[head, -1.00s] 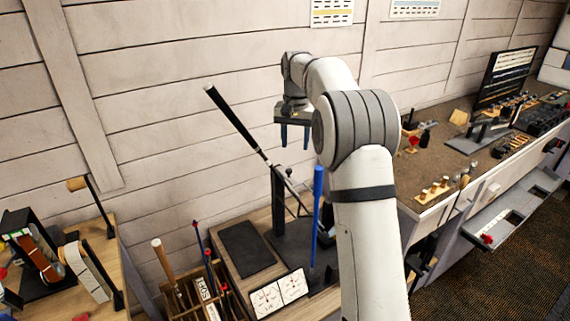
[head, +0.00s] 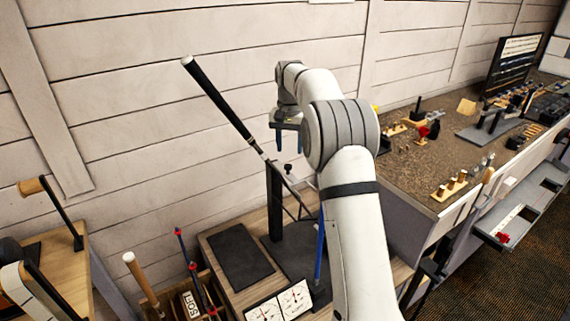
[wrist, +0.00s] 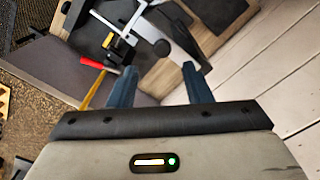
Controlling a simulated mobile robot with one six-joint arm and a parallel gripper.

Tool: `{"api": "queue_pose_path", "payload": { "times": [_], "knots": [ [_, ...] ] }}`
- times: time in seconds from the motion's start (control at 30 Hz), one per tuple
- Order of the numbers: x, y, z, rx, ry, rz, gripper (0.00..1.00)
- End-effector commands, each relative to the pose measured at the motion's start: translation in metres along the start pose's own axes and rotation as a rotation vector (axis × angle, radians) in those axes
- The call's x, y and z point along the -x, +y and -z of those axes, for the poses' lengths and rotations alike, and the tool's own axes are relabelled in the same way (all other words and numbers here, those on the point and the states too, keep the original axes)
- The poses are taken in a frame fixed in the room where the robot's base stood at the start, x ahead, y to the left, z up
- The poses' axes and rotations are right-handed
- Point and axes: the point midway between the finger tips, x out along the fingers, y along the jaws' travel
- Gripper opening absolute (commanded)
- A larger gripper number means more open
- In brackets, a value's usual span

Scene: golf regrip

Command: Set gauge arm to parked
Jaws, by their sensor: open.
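My gripper (head: 289,148) hangs above the workbench with its two blue fingers apart and nothing between them. Below it stands a black post (head: 274,200) on a dark base, holding a golf club with a black grip (head: 218,100) that leans up to the left. A thin grey arm (head: 298,200) slopes from the post top, with a black knob (head: 288,168) near it. I cannot tell for sure which part is the gauge arm. In front stand two white dial cards (head: 280,303).
A blue rod (head: 320,245) stands close to my arm, partly hidden by it. A dark mat (head: 240,257) lies left of the post. A wooden rack with upright shafts (head: 190,298) is at front left. A long cluttered bench (head: 440,150) runs along the right.

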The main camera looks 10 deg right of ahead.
Motion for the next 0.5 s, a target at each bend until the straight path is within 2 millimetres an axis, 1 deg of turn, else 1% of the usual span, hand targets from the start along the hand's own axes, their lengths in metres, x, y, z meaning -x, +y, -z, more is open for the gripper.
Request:
{"api": "queue_pose_path", "payload": {
  "times": [0.2,0.3,0.4,0.5],
  "knots": [
    [-0.036,-0.005,-0.003,0.009,-0.004,-0.002,0.45],
    [-0.048,-0.006,-0.003,0.011,-0.003,-0.001,0.45],
    [-0.057,-0.007,-0.004,0.012,-0.001,-0.001,0.45],
    [-0.060,-0.007,-0.004,0.013,-0.001,0.000,0.45]
  ]
}}
